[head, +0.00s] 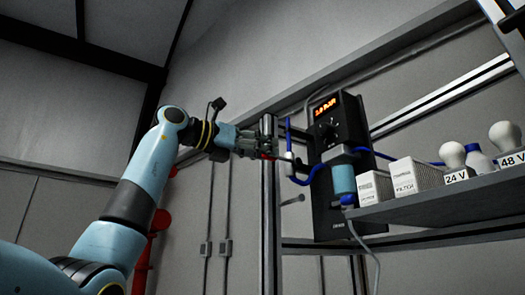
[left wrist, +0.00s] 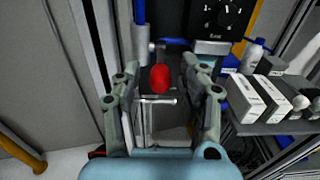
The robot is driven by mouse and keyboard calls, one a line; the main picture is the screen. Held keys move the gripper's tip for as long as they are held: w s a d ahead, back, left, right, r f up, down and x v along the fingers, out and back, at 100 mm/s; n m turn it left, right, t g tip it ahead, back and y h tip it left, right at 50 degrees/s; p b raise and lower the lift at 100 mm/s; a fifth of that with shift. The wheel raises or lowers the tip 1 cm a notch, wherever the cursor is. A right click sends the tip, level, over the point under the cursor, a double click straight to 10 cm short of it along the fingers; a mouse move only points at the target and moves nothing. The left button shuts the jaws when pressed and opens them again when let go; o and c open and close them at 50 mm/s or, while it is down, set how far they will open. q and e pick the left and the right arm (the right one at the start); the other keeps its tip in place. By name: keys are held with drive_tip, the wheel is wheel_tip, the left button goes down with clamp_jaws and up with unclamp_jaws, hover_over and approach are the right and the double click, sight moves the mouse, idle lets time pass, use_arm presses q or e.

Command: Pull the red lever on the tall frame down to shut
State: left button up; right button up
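The red lever's rounded red end (left wrist: 160,78) shows in the left wrist view between the two fingers of my left gripper (left wrist: 165,70), with a gap on each side. In the head view my left gripper (head: 268,138) is at the tall grey metal frame (head: 268,225), and only a small bit of red (head: 265,156) shows by its fingers. The gripper is open, and no contact with the lever is visible. The rest of the lever is mostly hidden. My right gripper is in neither view.
A black unit (head: 345,120) with a lit display and dial stands right of the gripper, with blue tubing and a blue cylinder (head: 343,178) close by. A shelf (head: 440,205) at right holds white filter boxes (head: 415,175) and bulbs (head: 453,155). The wall left of the frame is mostly clear.

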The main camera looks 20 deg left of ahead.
use_arm(q)
drive_tip(key=shift+o, duration=1.2)
drive_tip(key=b+v, duration=0.3)
drive_tip(key=v, duration=0.6)
